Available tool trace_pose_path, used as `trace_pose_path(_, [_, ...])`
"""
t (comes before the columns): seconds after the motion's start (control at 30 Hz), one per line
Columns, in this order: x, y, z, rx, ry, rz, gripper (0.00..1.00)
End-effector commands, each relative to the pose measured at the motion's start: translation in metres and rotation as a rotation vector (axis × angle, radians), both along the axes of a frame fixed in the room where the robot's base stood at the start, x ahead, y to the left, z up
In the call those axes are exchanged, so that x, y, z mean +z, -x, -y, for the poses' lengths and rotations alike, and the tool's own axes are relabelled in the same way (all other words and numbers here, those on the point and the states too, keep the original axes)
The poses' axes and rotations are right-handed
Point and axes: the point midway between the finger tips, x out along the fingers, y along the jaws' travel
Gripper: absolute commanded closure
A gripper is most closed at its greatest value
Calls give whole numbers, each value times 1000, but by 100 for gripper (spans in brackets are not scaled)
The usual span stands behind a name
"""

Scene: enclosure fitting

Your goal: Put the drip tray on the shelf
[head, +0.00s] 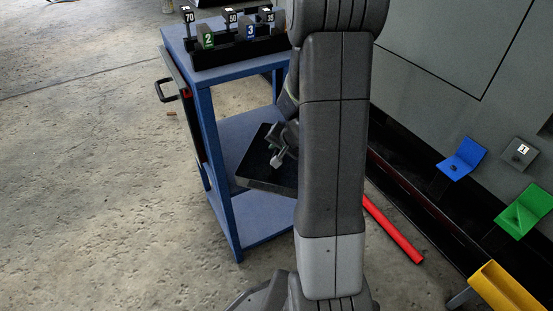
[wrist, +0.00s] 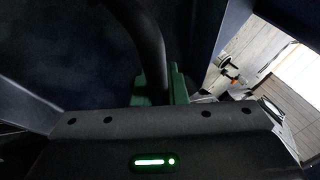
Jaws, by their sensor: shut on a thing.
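The drip tray (head: 258,172) is a flat black slab in the head view, level with the gap between the cart's shelves. My gripper (head: 277,150) is at its upper right side and shut on it. My arm hides the tray's right end. In the wrist view my green finger pads (wrist: 157,88) close around a dark curved bar, which looks like part of the tray. The blue middle shelf (head: 240,132) of the cart lies just behind the tray in the picture. I cannot tell whether tray and shelf touch.
The blue cart's top (head: 205,75) carries a black rack (head: 240,50) of numbered blocks. A blue post (head: 217,165) stands left of the tray. A lower shelf (head: 262,215) is bare where visible.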

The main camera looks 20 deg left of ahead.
Motion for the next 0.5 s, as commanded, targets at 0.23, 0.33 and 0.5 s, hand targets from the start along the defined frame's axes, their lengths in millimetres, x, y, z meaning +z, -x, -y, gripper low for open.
trace_pose_path(0.23, [-37, 0, 0, 0, 0, 0, 100])
trace_pose_path(0.33, [-45, -1, -1, 1, 0, 1, 100])
trace_pose_path(0.5, [-47, -3, -3, 1, -1, 2, 100])
